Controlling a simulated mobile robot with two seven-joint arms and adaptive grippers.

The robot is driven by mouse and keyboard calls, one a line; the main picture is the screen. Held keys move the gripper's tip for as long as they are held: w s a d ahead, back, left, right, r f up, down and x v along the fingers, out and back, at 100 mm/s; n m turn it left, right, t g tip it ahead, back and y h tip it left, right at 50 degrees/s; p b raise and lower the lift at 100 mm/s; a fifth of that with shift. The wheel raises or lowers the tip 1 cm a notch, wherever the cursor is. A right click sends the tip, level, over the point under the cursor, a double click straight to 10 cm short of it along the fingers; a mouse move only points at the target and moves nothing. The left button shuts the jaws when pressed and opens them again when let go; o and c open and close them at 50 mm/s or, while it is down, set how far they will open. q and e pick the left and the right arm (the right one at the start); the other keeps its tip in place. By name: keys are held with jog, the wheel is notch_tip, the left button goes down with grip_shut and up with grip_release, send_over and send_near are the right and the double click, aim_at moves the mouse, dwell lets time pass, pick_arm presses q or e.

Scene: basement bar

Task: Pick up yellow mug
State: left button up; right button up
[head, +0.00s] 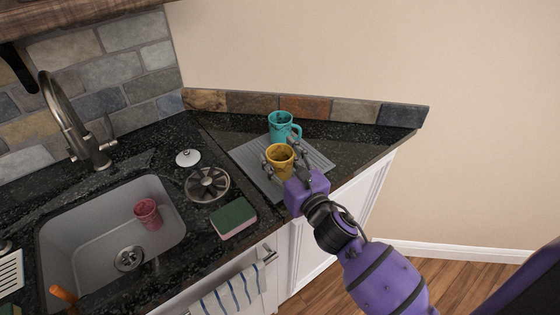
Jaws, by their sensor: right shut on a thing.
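The yellow mug (279,161) is upright at the front part of the grey drying mat (254,177), on the dark counter. My right gripper (281,158) comes in from the lower right and is shut on the yellow mug, with its fingers at the mug's sides. I cannot tell whether the mug's base touches the mat. A teal mug (280,127) stands just behind it on the mat, its handle to the right. My left gripper is not in view.
A green and pink sponge (233,219), a round metal drain piece (207,185) and a white lid-like item (188,158) lie left of the mat. The sink (75,225) holds a pink cup (148,214). A faucet (75,125) stands behind it. The counter right of the mat is clear.

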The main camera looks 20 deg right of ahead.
aim_at(281, 149)
jog(key=r, duration=0.3)
jog(key=shift+s+r, duration=0.25)
jog(key=shift+s, duration=0.05)
jog(key=s+d+r, duration=0.1)
jog(key=s+r, duration=0.8)
jog(key=s, duration=0.4)
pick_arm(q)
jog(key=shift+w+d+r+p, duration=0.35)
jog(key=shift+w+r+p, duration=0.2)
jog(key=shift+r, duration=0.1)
pick_arm(e)
jog(key=s+f+m+h, duration=0.2)
jog(key=s+f+h, duration=0.1)
jog(key=f, duration=0.3)
jog(key=shift+a+f, duration=0.35)
jog(key=shift+f, duration=0.05)
